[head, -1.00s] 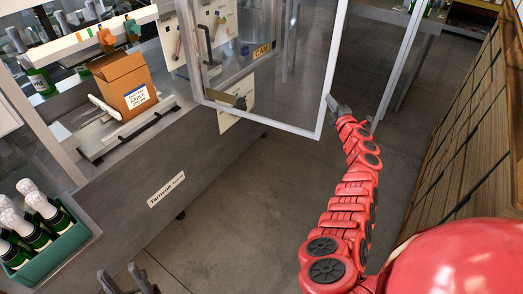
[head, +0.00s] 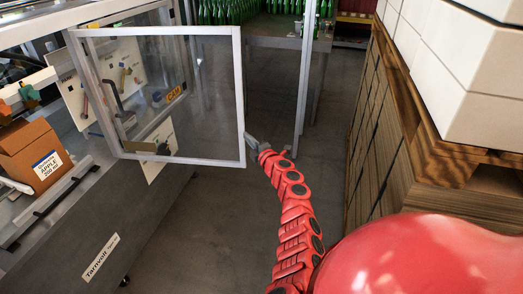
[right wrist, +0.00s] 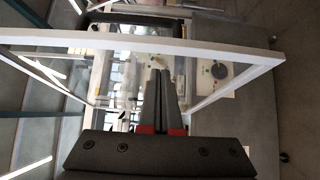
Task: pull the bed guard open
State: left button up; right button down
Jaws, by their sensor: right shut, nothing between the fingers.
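The bed guard (head: 239,95) is a clear panel in a pale metal frame and stands swung out from the machine's side in the head view. A dark upright handle (head: 112,95) shows toward its left side. My right gripper (head: 252,141) is shut and empty, close beside the guard's right frame edge; I cannot tell whether it touches. In the right wrist view the closed fingers (right wrist: 160,72) point at the guard, whose pale frame (right wrist: 150,45) crosses the picture. My left gripper is out of view.
Stacked boards and a pallet (head: 470,165) with white boxes (head: 480,75) line the right side. Green bottles (head: 235,12) stand on a table at the back. Grey floor (head: 215,230) is free below the guard.

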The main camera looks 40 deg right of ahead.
jog(key=s+b, duration=0.1)
jog(key=s, duration=0.7)
jog(key=shift+a+r, duration=0.2)
